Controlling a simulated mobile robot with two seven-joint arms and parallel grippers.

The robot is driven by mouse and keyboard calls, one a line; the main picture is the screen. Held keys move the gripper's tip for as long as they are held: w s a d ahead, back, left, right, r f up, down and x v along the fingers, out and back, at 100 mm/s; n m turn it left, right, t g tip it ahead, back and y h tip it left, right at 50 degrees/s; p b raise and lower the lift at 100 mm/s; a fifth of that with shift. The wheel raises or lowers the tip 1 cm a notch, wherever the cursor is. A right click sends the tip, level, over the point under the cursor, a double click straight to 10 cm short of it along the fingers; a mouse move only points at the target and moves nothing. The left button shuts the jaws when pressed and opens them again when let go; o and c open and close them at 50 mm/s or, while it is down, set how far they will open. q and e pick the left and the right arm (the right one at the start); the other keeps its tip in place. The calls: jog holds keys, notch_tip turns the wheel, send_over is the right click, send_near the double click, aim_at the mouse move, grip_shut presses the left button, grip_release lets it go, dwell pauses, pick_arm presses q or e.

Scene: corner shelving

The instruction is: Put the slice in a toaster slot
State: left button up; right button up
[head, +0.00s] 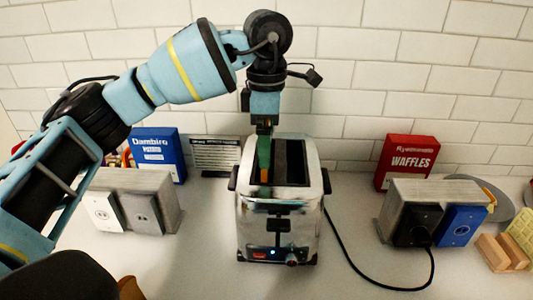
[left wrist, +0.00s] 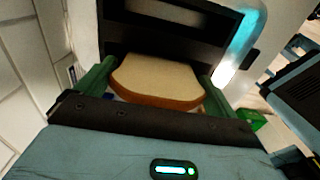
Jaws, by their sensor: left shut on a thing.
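The slice (left wrist: 158,82) is pale bread with a brown crust, seen in the left wrist view between the green fingers of my left gripper (head: 264,160). The gripper is shut on it and points down over the left slot of the toaster. The silver toaster (head: 255,225) stands upright on the counter with two long dark slots on top; the right slot (head: 290,165) looks empty. In the head view the slice is mostly hidden by the gripper. I cannot tell how far its lower edge is inside the slot. My right gripper is not in view.
Outlet boxes stand left (head: 160,200) and right (head: 405,195) of the toaster. A blue box (head: 158,150), a dark sign (head: 215,155) and a red waffles box (head: 405,155) stand by the tiled wall. A black cord (head: 365,275) runs right. Wooden pieces (head: 500,252) lie far right.

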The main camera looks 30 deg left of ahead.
pick_arm(q)
jog(key=shift+f, duration=1.85)
jog(key=shift+f, duration=0.1)
jog(key=o, duration=0.6)
notch_tip(320, 180, up, 12)
jog(key=shift+r+p, duration=0.1)
jog(key=shift+p, duration=0.35)
